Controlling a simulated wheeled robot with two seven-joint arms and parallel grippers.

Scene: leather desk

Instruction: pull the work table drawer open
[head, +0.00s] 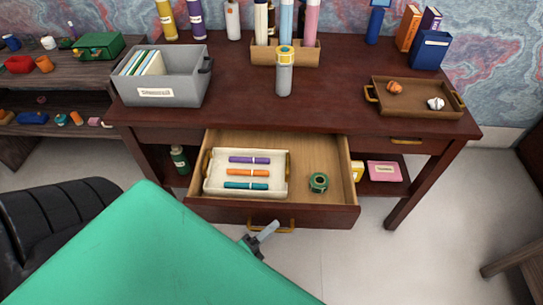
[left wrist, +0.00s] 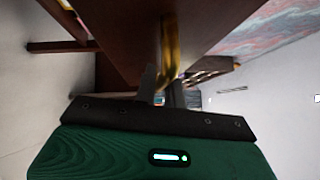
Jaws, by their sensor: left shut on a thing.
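The work table (head: 345,110) is dark reddish wood. Its drawer (head: 225,212) stands pulled out toward me, with the inside showing. The drawer has a brass handle (head: 285,226) on its front. In the left wrist view the fingers (left wrist: 160,88) close around the brass handle (left wrist: 171,55), below the dark drawer front. My green left arm covers the lower left of the head view. My right gripper is in neither view.
On the tabletop are a grey bin (head: 190,92), a wooden tray (head: 420,106) and several bottles. A black chair (head: 55,215) stands at left.

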